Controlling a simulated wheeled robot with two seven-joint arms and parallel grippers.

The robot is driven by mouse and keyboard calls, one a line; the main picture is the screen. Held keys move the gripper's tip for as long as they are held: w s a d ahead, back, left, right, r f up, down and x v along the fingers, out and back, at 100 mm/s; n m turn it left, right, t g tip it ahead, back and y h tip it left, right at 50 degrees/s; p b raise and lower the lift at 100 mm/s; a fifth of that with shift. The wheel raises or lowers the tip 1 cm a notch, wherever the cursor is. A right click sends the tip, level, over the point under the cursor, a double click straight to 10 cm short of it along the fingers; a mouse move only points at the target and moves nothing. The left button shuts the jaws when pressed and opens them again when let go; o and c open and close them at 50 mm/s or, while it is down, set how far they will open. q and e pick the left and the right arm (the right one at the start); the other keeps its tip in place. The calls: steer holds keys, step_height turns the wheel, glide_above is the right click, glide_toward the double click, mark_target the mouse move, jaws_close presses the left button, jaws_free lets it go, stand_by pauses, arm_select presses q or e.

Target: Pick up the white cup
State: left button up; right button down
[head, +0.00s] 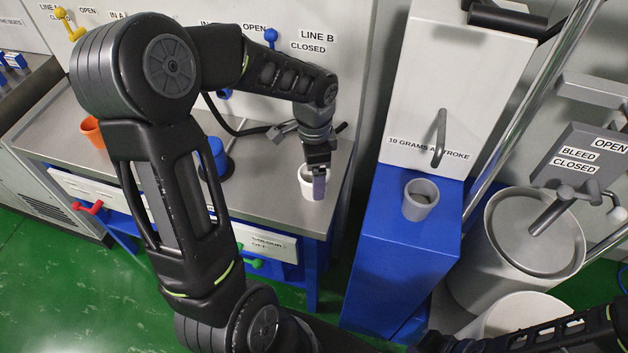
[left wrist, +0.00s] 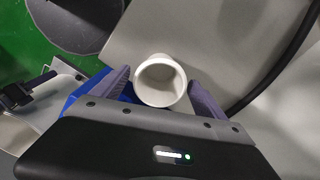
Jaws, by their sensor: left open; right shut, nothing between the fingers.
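The white cup (head: 306,183) stands upright on the grey bench, near its right end. In the left wrist view the cup (left wrist: 160,80) sits between the two purple fingers of my left gripper (left wrist: 160,88), its open mouth facing the camera. My left gripper is open, with one finger on each side of the cup. In the head view a finger of my left gripper (head: 318,178) hides part of the cup. I cannot tell whether the fingers touch it. My right arm lies low at the bottom right of the head view; its gripper is shut and empty, its fingertips unclear.
A grey cup (head: 421,199) stands on the blue pedestal (head: 400,250) right of the bench. An orange cup (head: 91,131) and a blue item (head: 216,157) are on the bench (head: 262,190). A grey drum (head: 525,235) stands at the right. A black hose (left wrist: 285,60) runs beside the cup.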

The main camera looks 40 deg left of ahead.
arm_select(q)
steer(key=shift+f, duration=0.2)
steer(key=shift+c, duration=0.2)
steer(key=c, duration=1.4)
step_height(320, 180, up, 10)
steer(key=shift+b, duration=0.35)
stand_by(0.7)
